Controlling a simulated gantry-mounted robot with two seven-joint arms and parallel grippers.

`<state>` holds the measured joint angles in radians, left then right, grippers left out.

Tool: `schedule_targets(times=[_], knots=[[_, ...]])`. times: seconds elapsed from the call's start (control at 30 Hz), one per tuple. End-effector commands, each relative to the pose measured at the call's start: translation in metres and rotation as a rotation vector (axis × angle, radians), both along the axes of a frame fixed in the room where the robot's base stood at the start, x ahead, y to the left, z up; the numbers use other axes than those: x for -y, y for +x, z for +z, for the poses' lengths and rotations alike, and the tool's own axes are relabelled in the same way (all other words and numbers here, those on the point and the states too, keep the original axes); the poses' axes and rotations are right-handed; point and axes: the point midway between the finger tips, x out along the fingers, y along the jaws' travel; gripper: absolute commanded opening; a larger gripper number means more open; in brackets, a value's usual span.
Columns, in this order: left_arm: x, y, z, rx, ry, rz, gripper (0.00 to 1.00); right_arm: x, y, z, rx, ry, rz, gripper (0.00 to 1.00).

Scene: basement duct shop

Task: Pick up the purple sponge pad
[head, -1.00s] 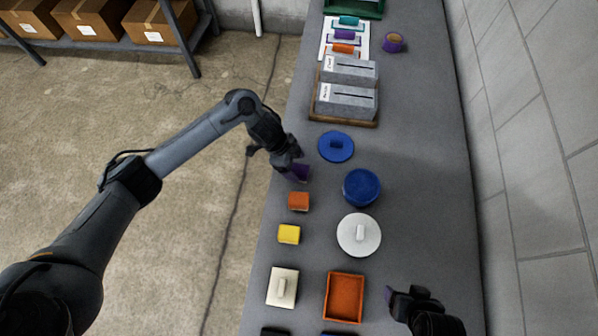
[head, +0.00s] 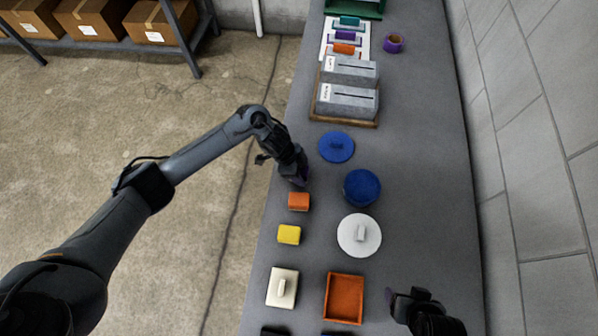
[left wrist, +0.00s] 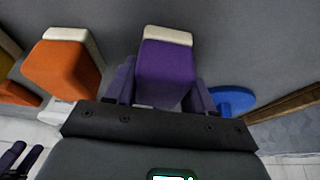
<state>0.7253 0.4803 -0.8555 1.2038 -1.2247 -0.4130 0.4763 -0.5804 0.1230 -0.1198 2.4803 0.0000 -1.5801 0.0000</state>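The purple sponge pad (left wrist: 166,70), with a pale layer on one side, is between the fingers of my left gripper (left wrist: 163,92) in the left wrist view. One finger is on each side of it, very close; I cannot tell whether both press on it. In the head view my left gripper (head: 299,181) points down at the table's left edge, and only a sliver of purple shows beside it. Whether the pad touches the table is hidden. My right gripper (head: 392,300) is at the lower right, apart from the pad; its finger opening is unclear.
An orange block (head: 298,201) and a yellow block (head: 289,234) lie nearest my left gripper. A blue lid (head: 336,147), a blue round container (head: 361,187) and a white lid (head: 359,235) stand nearby. An orange tray (head: 360,300) is lower down. A wall runs along the right.

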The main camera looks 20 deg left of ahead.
Motion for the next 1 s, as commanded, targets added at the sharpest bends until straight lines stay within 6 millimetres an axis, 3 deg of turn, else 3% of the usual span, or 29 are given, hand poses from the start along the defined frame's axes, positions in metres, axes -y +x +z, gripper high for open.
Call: schedule_targets(times=[0.03,0.13,0.57,0.83,1.0], knots=[[0.000,0.000,0.000,0.000,0.000,0.000,0.36,0.000,0.000,0.000,0.000,0.002,-0.002,0.71],[0.000,0.000,0.000,0.000,0.000,0.000,0.22,-0.001,0.000,0.000,-0.001,0.004,-0.003,0.71],[0.000,0.001,0.009,0.003,-0.001,-0.001,0.22,-0.002,0.000,0.001,-0.001,0.007,-0.005,0.71],[0.002,-0.001,0.046,0.003,-0.001,-0.003,0.22,-0.001,0.000,0.004,-0.001,0.004,-0.002,0.71],[0.028,-0.027,0.065,0.002,-0.003,-0.006,0.22,0.000,0.000,0.009,0.000,0.000,0.001,0.71]])
